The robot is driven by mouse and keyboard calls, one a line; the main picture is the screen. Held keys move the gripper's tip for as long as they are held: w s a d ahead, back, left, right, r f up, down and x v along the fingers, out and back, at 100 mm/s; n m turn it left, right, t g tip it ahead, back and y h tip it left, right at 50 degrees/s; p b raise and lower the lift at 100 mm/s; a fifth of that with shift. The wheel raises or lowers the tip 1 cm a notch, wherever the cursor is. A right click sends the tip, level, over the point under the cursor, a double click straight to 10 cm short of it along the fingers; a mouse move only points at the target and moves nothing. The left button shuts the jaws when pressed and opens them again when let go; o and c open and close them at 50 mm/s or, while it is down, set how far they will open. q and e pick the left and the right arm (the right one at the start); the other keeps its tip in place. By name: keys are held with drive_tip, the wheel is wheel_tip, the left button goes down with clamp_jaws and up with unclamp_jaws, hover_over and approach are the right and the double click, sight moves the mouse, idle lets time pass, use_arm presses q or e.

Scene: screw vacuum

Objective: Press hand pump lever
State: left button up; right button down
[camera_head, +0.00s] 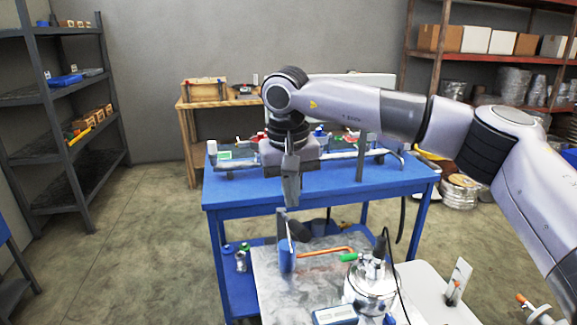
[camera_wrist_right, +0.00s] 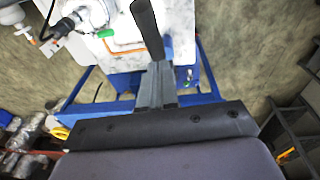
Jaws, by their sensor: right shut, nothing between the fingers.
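My right gripper (camera_head: 291,201) points down with its fingers closed and nothing between them. It is above a blue upright part (camera_head: 286,257) on a grey metal plate (camera_head: 268,300); a thin grey piece rises from this part towards the fingertips. I cannot tell whether they touch, nor for sure which part is the pump lever. A copper-coloured bent tube (camera_head: 325,250) runs from beside the blue part towards a green fitting (camera_head: 348,257). In the right wrist view, the closed fingers (camera_wrist_right: 146,15) reach over the plate, with the tube (camera_wrist_right: 122,48) to their left. My left gripper is out of view.
A shiny metal vessel (camera_head: 371,287) with a black cable stands right of the tube, with a small display box (camera_head: 334,314) in front. A blue workbench (camera_head: 240,190) with equipment stands behind. Shelves stand left and right; open floor lies at the left.

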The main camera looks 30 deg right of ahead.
sight(296, 223)
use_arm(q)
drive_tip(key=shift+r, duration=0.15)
use_arm(e)
drive_tip(key=shift+s+d+f, duration=0.1)
drive_tip(key=shift+s+f, duration=0.25)
drive_tip(key=shift+f, duration=0.3)
drive_tip(key=shift+s+d+f, duration=0.1)
drive_tip(key=shift+s+f, duration=0.25)
drive_tip(key=shift+f, duration=0.3)
